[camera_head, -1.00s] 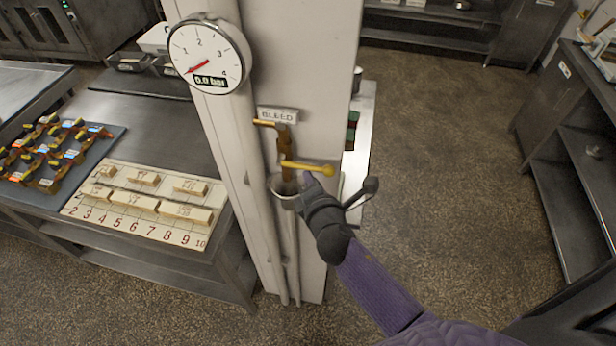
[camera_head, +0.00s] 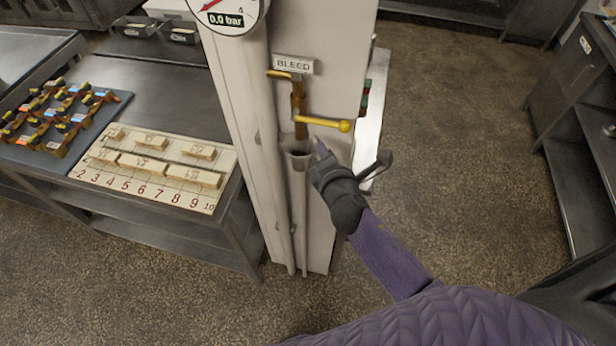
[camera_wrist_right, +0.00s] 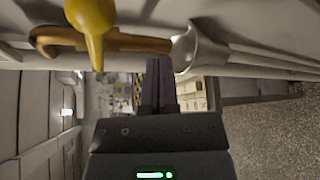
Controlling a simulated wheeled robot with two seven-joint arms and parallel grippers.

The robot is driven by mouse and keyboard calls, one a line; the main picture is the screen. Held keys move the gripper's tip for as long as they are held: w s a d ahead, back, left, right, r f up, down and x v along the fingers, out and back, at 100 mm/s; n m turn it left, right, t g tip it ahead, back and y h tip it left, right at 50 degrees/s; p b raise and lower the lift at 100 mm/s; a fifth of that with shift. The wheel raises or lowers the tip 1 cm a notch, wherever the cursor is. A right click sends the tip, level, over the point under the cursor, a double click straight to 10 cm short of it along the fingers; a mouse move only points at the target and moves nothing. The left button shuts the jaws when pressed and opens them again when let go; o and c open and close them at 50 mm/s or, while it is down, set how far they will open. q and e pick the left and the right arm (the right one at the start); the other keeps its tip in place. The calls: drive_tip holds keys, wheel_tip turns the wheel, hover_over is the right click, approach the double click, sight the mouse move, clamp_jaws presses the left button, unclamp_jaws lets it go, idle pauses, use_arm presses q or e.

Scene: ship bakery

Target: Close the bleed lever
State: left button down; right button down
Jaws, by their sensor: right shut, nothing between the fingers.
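The bleed lever (camera_head: 322,122) is a yellow handle with a ball knob, pointing right, roughly level, from a brass pipe (camera_head: 298,97) under the BLEED label (camera_head: 293,65). A grey funnel cup (camera_head: 297,156) sits below the pipe's outlet. My right gripper (camera_head: 321,149) is shut and empty, just below the lever and right of the cup, apart from the lever as far as I can tell. In the right wrist view, the shut fingers (camera_wrist_right: 158,78) point towards the brass pipe, and the yellow knob (camera_wrist_right: 92,18) looms close at the upper left. My left gripper is out of view.
A pressure gauge (camera_head: 228,8) reading 0.0 bar is on the white column (camera_head: 230,90). To the left, a steel table (camera_head: 165,100) holds a numbered board (camera_head: 120,190) and a dark mat (camera_head: 112,112) with several brass pieces. Open floor (camera_head: 460,150) lies to the right.

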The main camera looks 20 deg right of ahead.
drive_tip(key=s+a+r+p, duration=0.1)
drive_tip(key=s+a+r, duration=0.4)
drive_tip(key=s, duration=0.2)
